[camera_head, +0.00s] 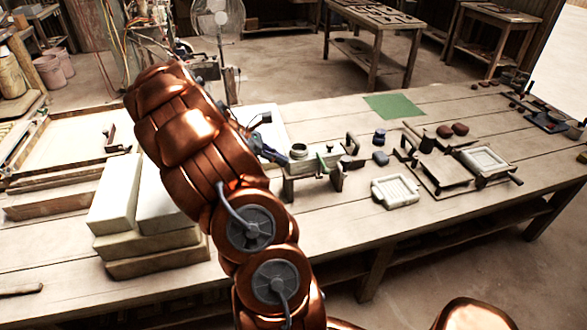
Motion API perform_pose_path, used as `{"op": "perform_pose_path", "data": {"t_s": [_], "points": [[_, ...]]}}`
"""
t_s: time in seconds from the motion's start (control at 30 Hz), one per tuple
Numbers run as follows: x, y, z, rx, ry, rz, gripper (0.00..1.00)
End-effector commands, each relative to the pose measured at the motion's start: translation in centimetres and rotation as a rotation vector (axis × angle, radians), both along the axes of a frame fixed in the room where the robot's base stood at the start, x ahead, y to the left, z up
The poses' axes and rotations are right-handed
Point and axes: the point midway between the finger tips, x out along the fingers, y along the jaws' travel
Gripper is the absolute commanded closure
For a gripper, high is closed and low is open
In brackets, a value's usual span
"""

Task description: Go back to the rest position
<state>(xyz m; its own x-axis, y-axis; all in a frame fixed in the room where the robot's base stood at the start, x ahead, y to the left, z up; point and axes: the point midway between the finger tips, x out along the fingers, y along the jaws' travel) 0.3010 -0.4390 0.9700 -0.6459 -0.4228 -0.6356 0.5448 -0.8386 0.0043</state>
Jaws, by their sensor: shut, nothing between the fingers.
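My copper-coloured arm rises through the middle of the view and bends to the upper left over the table. My gripper (268,152) shows as a small dark part beyond the arm, to the left of a small wooden stand (313,168) with a round pot on it. Much of the gripper is hidden behind the arm links. It is shut with nothing in it. The tile press (445,168) stands on the table to the right, with a pale tile mould at its right side. Another white mould (395,191) lies on the table in front of it.
Pale blocks (115,195) are stacked on the table left of my arm. A green mat (394,106) lies towards the back. Dark lumps (380,158) sit near the press. A fan (217,30) stands behind the table.

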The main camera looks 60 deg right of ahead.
Motion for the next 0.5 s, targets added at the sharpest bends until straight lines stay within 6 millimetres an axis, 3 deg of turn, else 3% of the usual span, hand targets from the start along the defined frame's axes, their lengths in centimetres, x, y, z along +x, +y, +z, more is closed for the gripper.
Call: {"op": "perform_pose_path", "data": {"t_s": [0.5], "points": [[0.82, 0.80, 1.03, -0.002, -0.006, -0.005, 1.00]]}}
